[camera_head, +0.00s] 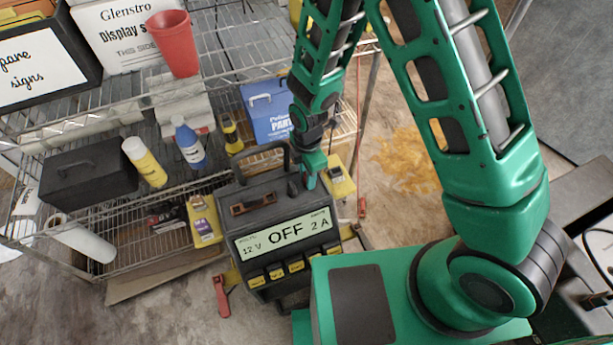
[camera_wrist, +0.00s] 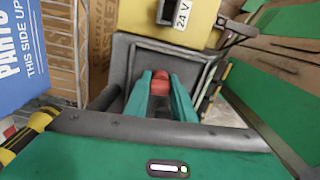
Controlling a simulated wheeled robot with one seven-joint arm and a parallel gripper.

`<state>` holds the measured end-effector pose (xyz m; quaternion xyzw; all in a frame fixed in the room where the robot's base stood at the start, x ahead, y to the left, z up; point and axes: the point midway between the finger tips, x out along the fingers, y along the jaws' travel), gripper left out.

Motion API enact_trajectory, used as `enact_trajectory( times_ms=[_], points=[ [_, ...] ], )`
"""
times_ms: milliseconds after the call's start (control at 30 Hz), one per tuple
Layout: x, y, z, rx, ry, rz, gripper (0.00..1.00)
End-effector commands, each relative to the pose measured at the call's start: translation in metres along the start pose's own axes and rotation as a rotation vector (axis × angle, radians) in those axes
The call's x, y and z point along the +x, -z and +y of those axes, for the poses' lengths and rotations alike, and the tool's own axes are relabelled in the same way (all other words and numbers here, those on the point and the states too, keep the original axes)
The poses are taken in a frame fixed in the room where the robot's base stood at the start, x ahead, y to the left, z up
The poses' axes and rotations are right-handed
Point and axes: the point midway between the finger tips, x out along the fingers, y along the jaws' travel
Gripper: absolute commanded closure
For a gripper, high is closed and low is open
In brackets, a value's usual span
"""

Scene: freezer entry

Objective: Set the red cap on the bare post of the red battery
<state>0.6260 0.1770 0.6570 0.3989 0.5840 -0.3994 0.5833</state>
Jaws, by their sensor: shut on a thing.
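My gripper (camera_head: 309,182) is behind the charger's top right in the head view. In the wrist view its two green fingers (camera_wrist: 160,95) are shut on a small red piece, which looks like the red cap (camera_wrist: 160,80). The cap is hidden in the head view. A dark grey boxy surface (camera_wrist: 126,50) lies just beyond the fingertips; I cannot tell whether the cap touches it. I cannot make out a red battery or its bare post in either view. A yellow battery marked 24 V (camera_wrist: 150,18) stands beyond the fingers.
The dark charger (camera_head: 285,212) reads 12 V, OFF, 2 A and stands close to my gripper. A wire shelf (camera_head: 110,262) at left holds bottles, a black toolbox (camera_head: 88,172), a red cup (camera_head: 173,45) and a blue parts box (camera_head: 266,112). Yellow flakes (camera_head: 408,155) lie on the floor.

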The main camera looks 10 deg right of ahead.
Motion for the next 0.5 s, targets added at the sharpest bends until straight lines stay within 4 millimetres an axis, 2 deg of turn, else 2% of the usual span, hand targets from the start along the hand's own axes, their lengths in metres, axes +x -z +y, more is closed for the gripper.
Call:
enact_trajectory(
  times_ms=[267, 433, 500],
  points=[
    [-0.017, 0.000, 0.001, 0.000, -0.002, 0.001, 0.98],
    [-0.043, 0.000, 0.001, 0.001, -0.005, 0.002, 0.98],
    [-0.050, 0.015, -0.007, -0.005, -0.002, 0.002, 0.98]
  ],
)
